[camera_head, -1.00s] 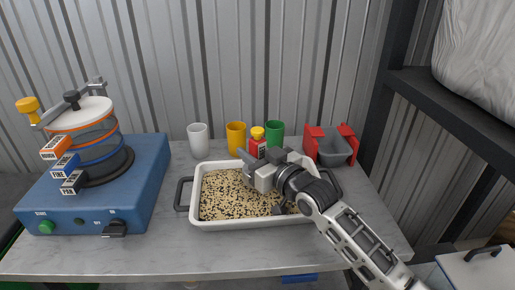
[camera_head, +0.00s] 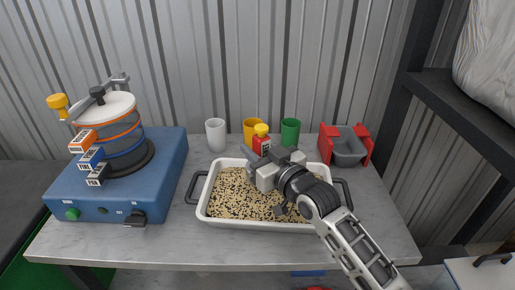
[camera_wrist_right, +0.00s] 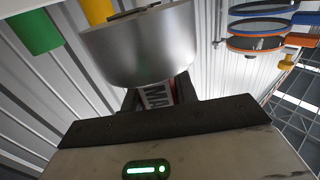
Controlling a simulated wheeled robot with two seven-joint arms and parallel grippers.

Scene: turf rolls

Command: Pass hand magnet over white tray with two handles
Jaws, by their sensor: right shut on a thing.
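The white tray (camera_head: 205,196) with two dark handles stands on the table and holds pale granules mixed with black specks. My right gripper (camera_head: 262,165) is over the tray's back middle, shut on the hand magnet (camera_head: 262,144). In the right wrist view, a silver cylinder (camera_wrist_right: 140,50) and a label reading "MA" show at the fingers. The magnet's lower part is hidden in the head view, so its gap to the granules cannot be told. My left gripper is out of view.
A blue sieve shaker (camera_head: 165,172) stands at the left. White (camera_head: 216,135), yellow (camera_head: 250,128) and green (camera_head: 290,132) cups stand behind the tray. A grey bin in a red holder (camera_head: 326,144) is at the back right. The table front is clear.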

